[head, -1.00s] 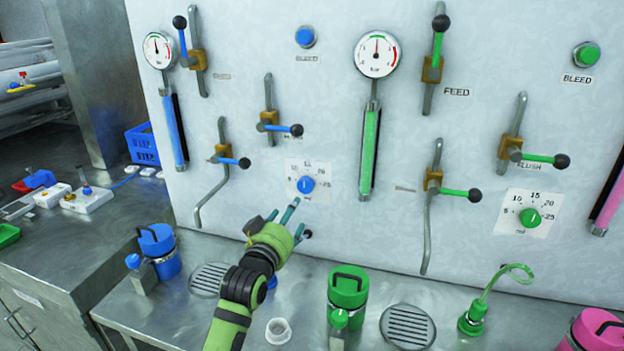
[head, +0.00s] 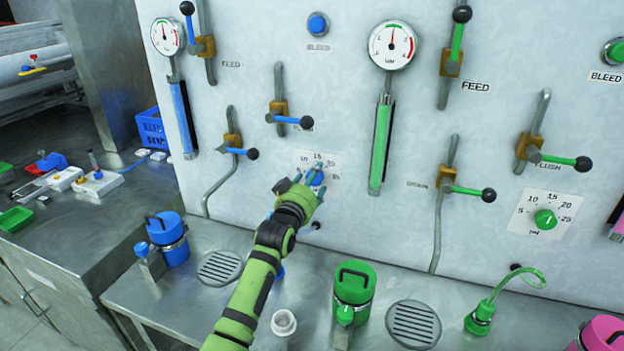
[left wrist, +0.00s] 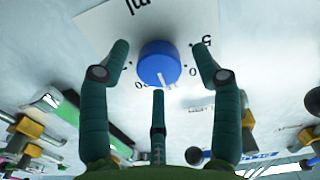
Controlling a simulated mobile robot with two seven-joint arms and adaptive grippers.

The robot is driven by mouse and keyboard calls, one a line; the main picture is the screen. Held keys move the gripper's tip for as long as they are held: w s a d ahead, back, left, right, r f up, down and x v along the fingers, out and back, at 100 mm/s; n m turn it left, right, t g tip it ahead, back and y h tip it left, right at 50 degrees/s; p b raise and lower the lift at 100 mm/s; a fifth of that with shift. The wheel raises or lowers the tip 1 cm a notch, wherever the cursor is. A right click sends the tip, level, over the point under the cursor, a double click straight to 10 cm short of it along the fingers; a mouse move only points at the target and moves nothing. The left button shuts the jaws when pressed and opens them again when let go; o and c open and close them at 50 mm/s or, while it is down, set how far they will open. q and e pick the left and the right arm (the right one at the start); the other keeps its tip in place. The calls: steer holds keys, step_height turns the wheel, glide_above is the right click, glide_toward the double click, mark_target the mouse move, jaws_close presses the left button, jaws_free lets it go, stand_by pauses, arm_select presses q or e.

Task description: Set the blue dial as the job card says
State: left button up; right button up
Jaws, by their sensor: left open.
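The blue dial (head: 317,179) sits on a white scale plate (head: 333,160) on the wall panel, mostly hidden by my left gripper (head: 306,182) in the head view. In the left wrist view the blue dial (left wrist: 158,62) is in plain sight and the scale is upside down. Its white pointer line points down and slightly right, between the 10 and 20 marks. My left gripper (left wrist: 161,66) is open, with a finger on each side of the dial and a third below. The fingers look apart from it. No job card is recognisable. My right gripper is not in view.
Blue-handled valves (head: 292,119) are above and left of the dial. A green tube gauge (head: 381,148) stands to its right. On the bench below are a blue canister (head: 167,238), a green canister (head: 354,283) and a small white cup (head: 284,322).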

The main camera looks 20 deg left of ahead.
arm_select(q)
steer(key=c, duration=1.1)
steer(key=shift+r, duration=0.1)
steer(key=shift+c, duration=0.2)
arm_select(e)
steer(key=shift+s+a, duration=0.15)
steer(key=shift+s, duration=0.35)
arm_select(q)
steer(key=shift+r+m, duration=0.1)
steer(key=shift+m, duration=0.3)
steer(key=m+p, duration=0.1)
steer(key=m, duration=1.6)
steer(key=shift+d, duration=0.2)
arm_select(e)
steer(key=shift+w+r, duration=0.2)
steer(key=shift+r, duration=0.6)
arm_select(q)
steer(key=shift+p, duration=0.3)
